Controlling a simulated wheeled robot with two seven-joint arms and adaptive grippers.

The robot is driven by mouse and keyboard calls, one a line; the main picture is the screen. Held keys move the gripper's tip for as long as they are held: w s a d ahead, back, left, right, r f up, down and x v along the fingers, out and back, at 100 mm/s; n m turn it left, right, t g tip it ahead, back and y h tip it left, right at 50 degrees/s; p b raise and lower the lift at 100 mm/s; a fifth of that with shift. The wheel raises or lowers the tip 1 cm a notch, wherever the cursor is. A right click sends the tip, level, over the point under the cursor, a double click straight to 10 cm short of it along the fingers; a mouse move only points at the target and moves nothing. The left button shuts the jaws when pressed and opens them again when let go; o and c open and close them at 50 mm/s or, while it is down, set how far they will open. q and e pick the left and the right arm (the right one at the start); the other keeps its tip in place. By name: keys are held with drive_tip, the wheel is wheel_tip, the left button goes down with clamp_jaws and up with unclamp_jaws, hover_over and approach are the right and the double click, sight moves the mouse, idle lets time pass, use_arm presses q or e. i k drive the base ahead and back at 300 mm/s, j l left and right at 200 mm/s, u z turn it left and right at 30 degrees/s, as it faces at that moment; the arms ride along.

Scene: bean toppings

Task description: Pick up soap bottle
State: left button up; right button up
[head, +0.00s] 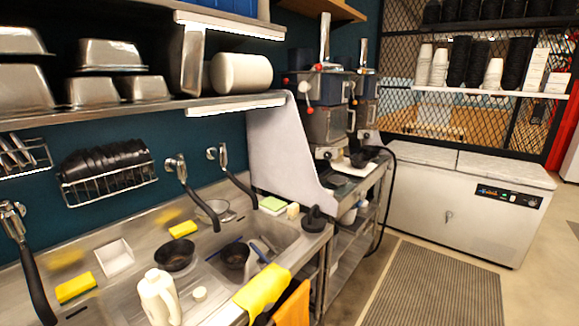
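A cream-white bottle with a handle, which looks like the soap bottle (158,298), stands upright on the steel sink counter at the bottom of the head view. Its lower end runs close to the frame's bottom edge. A small round cream cap-like object (199,294) lies just to its right. Neither of my grippers shows in the head view, and nothing is holding the bottle.
Yellow sponges (76,288), a white square dish (114,257) and dark bowls (175,255) surround the bottle. A yellow cloth (262,291) hangs over the front edge. Black-handled taps (185,185) rise behind. A shelf with metal pans (110,56) overhangs the counter.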

sight(158, 294)
drive_tip(key=u, duration=0.45)
drive_tip(key=i+u, duration=0.15)
drive_tip(key=u, duration=0.7)
drive_tip(key=i+l+u, duration=0.1)
drive_tip(key=u, duration=0.35)
